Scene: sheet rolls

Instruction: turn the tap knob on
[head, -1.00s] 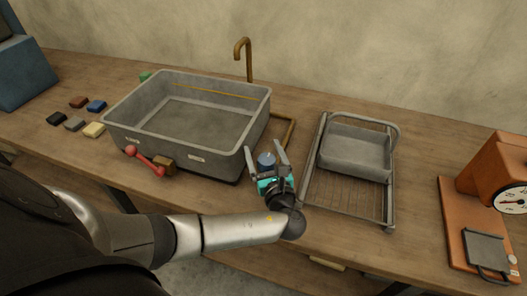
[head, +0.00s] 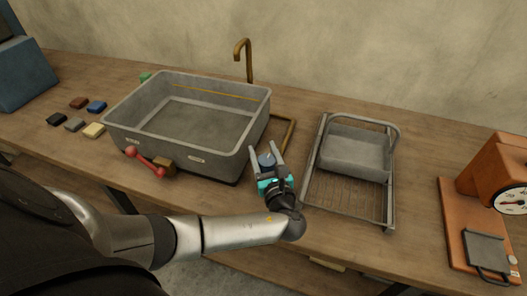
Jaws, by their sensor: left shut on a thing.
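A brass tap spout (head: 248,60) rises behind the basin (head: 258,112) and curves to the left. I see no water coming from it. My right gripper is not in view.
A red lever (head: 147,162) is at the basin's front. A wire rack (head: 345,203) with a grey tub (head: 355,152) stands close right of my gripper. Several small coloured blocks (head: 94,129) lie left of the basin. An orange scale (head: 495,175) is at far right.

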